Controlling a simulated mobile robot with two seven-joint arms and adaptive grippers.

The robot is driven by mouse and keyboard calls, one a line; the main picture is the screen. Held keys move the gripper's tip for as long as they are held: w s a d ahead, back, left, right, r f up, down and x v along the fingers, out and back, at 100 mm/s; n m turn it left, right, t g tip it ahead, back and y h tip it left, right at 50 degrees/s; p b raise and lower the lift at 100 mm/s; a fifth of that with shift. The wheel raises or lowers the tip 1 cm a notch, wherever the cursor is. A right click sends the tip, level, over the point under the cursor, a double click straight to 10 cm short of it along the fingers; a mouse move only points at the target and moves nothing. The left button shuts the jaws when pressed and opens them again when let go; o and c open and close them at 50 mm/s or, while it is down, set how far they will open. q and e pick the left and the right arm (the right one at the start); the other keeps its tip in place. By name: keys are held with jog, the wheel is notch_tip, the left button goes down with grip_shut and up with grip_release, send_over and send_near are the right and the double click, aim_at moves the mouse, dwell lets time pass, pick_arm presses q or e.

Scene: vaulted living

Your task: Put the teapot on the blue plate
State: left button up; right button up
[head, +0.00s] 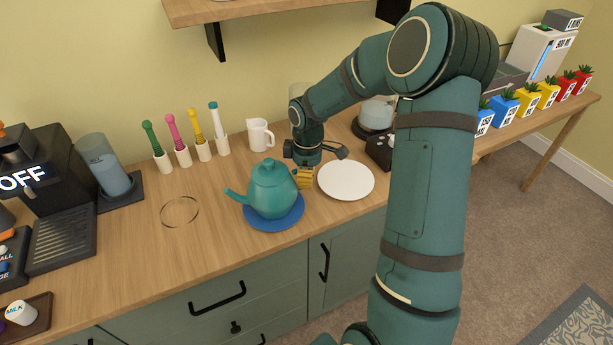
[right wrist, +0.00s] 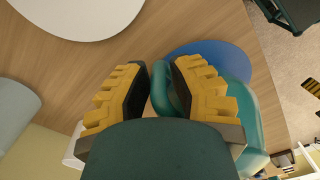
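The teal teapot (head: 270,190) stands upright on the blue plate (head: 288,221) on the wooden counter, its spout pointing left. In the right wrist view, the teapot (right wrist: 243,125) is partly hidden behind a finger, and the blue plate (right wrist: 222,56) shows beyond it. My right gripper (head: 304,178) is at the teapot's handle side. In the wrist view its yellow-padded fingers (right wrist: 158,75) are apart, with part of the teal handle in the gap, nearer the right finger. I cannot tell whether they touch it. My left gripper is not in view.
A white plate (head: 346,180) lies right of the teapot. A white jug (head: 260,136) and several coloured utensils in white holders (head: 203,150) stand behind. A thin ring (head: 180,212) marks the bare counter to the left. A black machine (head: 52,190) fills the far left.

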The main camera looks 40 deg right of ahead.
jog(key=shift+o, duration=0.5)
notch_tip(320, 180, up, 12)
jog(key=p, duration=0.2)
jog(key=shift+d+p, duration=0.15)
jog(key=shift+p, duration=0.25)
